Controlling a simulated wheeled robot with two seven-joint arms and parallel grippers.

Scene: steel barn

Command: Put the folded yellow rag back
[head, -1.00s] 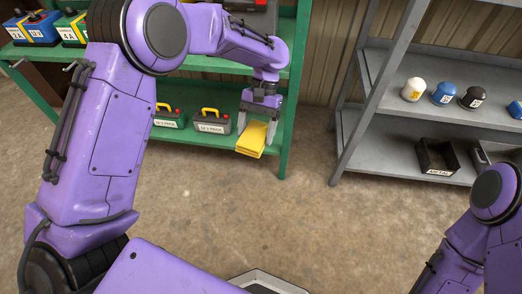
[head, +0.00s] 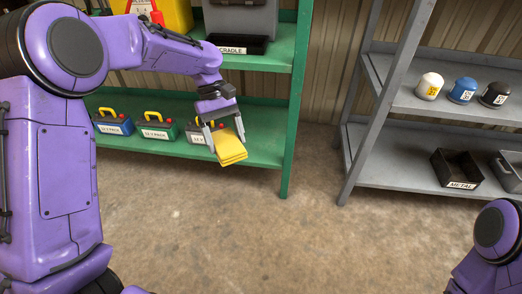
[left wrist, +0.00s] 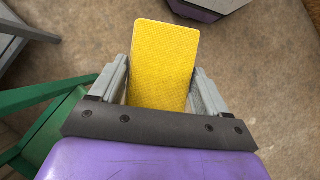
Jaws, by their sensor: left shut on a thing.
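The folded yellow rag (head: 231,151) is in my left gripper (head: 226,136), in front of the lower shelf of the green rack (head: 263,145). In the left wrist view the rag (left wrist: 164,62) lies between the two grey fingers of my left gripper (left wrist: 160,88), which are shut on it. The rag sticks out beyond the fingertips. In the head view it hangs tilted and appears clear of the shelf. My right gripper is not in view; only part of my right arm shows at the lower right.
A black tray labelled CRADLE (head: 238,44) is on the shelf above. The grey rack (head: 398,150) at right holds coloured caps and a METAL bin (head: 455,169). Open floor lies in front.

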